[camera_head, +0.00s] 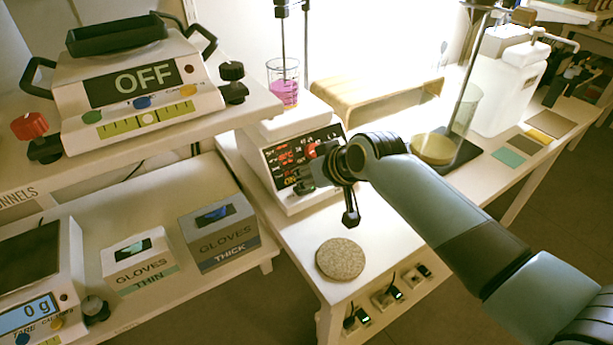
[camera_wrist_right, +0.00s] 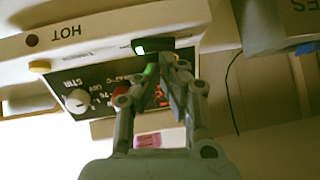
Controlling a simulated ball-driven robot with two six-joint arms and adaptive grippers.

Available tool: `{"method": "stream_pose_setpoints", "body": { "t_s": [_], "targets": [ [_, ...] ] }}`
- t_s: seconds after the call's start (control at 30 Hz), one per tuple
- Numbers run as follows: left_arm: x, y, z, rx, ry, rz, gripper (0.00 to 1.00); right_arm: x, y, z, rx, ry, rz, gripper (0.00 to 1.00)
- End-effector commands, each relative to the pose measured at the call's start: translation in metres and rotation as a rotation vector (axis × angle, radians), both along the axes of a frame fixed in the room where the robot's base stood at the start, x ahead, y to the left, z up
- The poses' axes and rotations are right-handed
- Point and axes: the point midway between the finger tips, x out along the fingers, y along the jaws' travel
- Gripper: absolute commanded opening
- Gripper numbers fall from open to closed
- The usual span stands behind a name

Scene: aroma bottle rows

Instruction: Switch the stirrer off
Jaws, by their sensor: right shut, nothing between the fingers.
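The stirrer (camera_head: 272,130) is a white hotplate unit with a dark front panel carrying lit red readouts and a yellowish "ON" mark. A beaker (camera_head: 284,88) of pink liquid stands on it. My right gripper (camera_head: 304,181) is at the right part of this panel, shut and empty, and hides some of it. In the right wrist view, its fingertips (camera_wrist_right: 168,62) are close to a black switch (camera_wrist_right: 152,47) with a green light; whether they touch it I cannot tell. A white knob (camera_wrist_right: 77,100) marked "STIR" and a red part (camera_wrist_right: 122,101) are beside them. My left gripper is out of view.
Glove boxes (camera_head: 222,232) stand on the lower shelf at left. A device reading "OFF" (camera_head: 137,85) is on the upper shelf. A round cork mat (camera_head: 340,259) lies on the bench in front of the stirrer. A white jug (camera_head: 505,85) stands at right.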

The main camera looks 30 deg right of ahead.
Motion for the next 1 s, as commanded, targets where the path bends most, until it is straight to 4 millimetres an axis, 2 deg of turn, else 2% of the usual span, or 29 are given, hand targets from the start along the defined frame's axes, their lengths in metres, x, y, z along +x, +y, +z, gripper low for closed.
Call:
{"method": "stream_pose_setpoints", "body": {
  "t_s": [0.13, 1.0],
  "targets": [
    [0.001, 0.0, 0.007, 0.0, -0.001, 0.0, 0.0, 0.0, 0.001, -0.003, -0.049, -0.004, -0.002, 0.0],
    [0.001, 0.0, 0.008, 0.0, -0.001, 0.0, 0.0, 0.001, -0.016, -0.004, -0.047, -0.002, -0.001, 0.0]
  ]
}}
